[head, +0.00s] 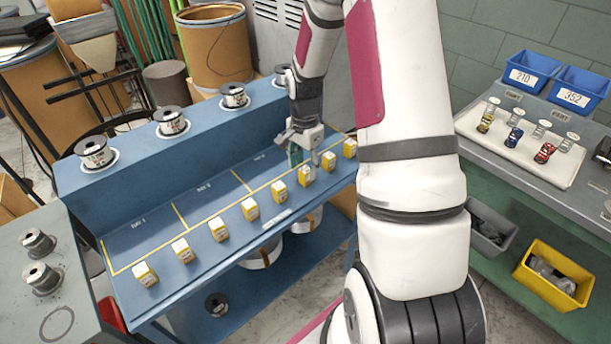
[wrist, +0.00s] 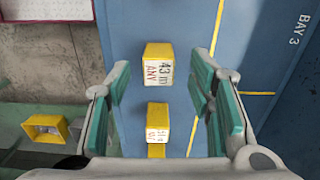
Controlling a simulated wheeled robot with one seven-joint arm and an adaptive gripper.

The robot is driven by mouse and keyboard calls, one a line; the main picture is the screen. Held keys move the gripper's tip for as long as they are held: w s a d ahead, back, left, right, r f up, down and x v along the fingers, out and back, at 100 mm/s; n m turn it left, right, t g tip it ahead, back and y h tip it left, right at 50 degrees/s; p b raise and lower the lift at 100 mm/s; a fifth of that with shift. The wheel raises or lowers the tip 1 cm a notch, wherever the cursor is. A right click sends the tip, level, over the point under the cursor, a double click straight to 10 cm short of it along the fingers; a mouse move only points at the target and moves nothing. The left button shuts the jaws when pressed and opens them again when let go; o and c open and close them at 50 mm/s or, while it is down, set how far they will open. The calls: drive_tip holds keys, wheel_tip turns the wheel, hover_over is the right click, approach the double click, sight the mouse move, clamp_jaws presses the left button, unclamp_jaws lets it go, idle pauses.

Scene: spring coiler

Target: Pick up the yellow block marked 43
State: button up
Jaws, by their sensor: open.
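The yellow block marked 43 (wrist: 157,65) shows in the wrist view, upper middle, with a white label and red lettering. It stands on the blue bench. My gripper (wrist: 160,72) is open, its green-padded fingers on either side of the row of blocks in this view. Nothing is held. A second yellow block (wrist: 157,120) shows lower down between the fingers, its label unreadable. In the head view my gripper (head: 304,152) is over the right part of the row, close to one yellow block (head: 307,175). I cannot tell which block there is 43.
The blue bench (head: 140,235) carries several similar yellow blocks along its front edge, with wire spools on the raised shelf behind. A grey bench (head: 480,150) at right holds a white tray (head: 530,165) and blue bins (head: 530,72). A yellow bin (head: 552,275) sits lower.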

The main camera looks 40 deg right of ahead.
sight(305, 169)
drive_tip(key=shift+f, duration=1.6)
clamp_jaws()
drive_tip(key=shift+r, duration=0.1)
